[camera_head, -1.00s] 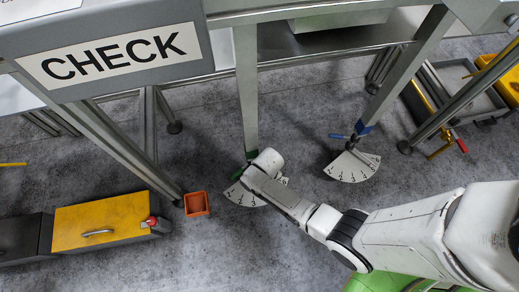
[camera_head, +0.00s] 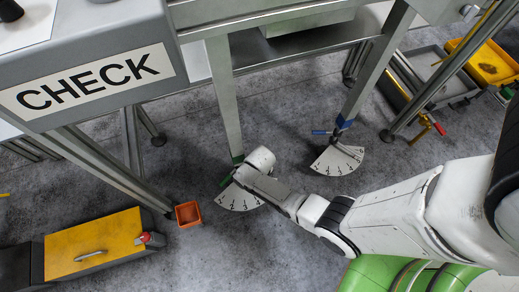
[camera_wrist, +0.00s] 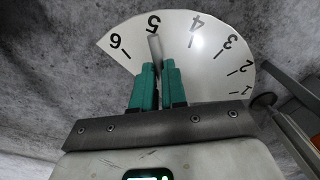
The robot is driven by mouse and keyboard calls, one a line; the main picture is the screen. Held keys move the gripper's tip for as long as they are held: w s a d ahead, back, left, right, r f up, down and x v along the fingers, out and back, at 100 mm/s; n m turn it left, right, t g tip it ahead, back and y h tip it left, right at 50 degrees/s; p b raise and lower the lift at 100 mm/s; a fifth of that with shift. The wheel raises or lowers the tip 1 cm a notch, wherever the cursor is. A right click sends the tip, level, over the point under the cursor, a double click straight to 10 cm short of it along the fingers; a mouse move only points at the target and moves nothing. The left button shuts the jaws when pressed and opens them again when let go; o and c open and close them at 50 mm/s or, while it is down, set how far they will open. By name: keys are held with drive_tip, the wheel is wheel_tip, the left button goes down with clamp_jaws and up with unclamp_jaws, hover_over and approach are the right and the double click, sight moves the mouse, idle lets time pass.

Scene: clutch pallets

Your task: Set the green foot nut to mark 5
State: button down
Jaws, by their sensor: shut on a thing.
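A white fan-shaped dial (camera_head: 238,200) with numbers lies at this foot, partly covered by my arm. In the wrist view the dial (camera_wrist: 205,65) shows marks 1 to 6. My gripper (camera_wrist: 158,72) has teal fingers shut on a grey lever (camera_wrist: 155,47), whose tip lies just below the number 5.
A second dial (camera_head: 338,160) with a blue-marked foot (camera_head: 344,123) stands to the right. An orange bin (camera_head: 188,214) and a yellow-topped box (camera_head: 92,243) are on the floor at left. Grey floor is open around the bin.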

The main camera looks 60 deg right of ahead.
drive_tip(key=c, duration=1.4)
unclamp_jaws()
drive_tip(key=shift+c, duration=0.2)
drive_tip(key=shift+r, duration=0.1)
wheel_tip(320, 180, up, 10)
drive_tip(key=p, duration=0.6)
drive_tip(key=shift+d+r, duration=0.15)
drive_tip(key=shift+r, duration=0.1)
